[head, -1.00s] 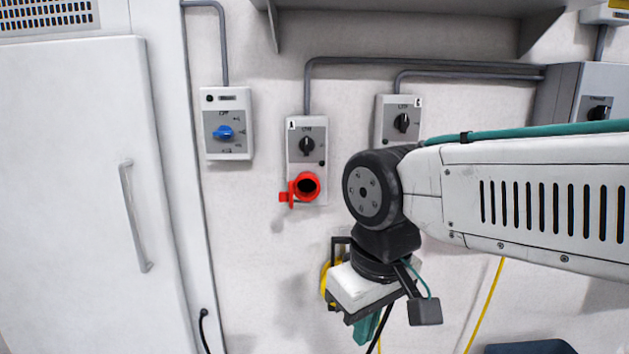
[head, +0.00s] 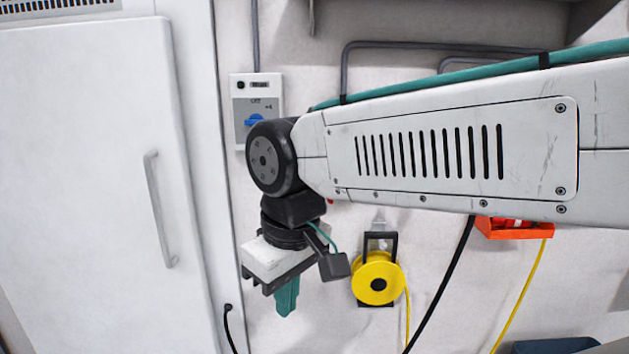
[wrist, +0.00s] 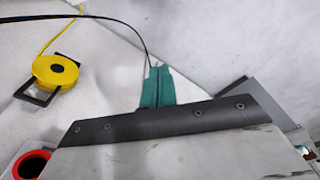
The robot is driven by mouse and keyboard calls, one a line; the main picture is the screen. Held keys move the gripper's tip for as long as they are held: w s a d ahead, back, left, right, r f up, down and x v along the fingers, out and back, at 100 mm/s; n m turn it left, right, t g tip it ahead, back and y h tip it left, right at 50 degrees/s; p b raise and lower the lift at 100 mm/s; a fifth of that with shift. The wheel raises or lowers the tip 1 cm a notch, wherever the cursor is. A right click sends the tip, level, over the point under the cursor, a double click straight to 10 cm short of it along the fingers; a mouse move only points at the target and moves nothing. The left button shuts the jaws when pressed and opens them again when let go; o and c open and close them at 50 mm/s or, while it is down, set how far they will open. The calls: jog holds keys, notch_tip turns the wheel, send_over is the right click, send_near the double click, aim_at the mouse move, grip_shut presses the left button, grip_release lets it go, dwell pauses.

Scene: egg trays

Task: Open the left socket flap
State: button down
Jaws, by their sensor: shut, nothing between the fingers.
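My gripper (head: 287,299) has teal fingers, closed together and empty, pointing down in front of the wall, left of the yellow cable reel. The fingers also show in the wrist view (wrist: 156,88). The left socket (wrist: 33,153) is a red ring around a dark middle, at the bottom left corner of the wrist view, well apart from the fingertips. In the head view my arm covers nearly all of it. The flap cannot be made out now.
A yellow cable reel (head: 378,278) hangs on the wall. A blue-knob switch box (head: 243,95) is upper left, partly behind my arm. A white cabinet (head: 85,150) with a handle stands left. An orange-red box (head: 535,230) with a yellow cable is at right.

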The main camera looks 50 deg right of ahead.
jog(key=w+d+r+n+y, duration=0.1)
jog(key=w+d+r+n, duration=0.1)
jog(key=w+d+r, duration=0.5)
jog(key=d+r+n+t+y, duration=0.1)
jog(key=d+r+n, duration=0.3)
jog(key=d, duration=1)
jog(key=d+r+n+t+y, duration=0.1)
jog(key=d+r+n, duration=0.25)
jog(key=d, duration=1.05)
jog(key=w+a+f, duration=0.5)
jog(key=f, duration=0.3)
jog(key=shift+w+a+f, duration=0.35)
jog(key=shift+f, duration=0.05)
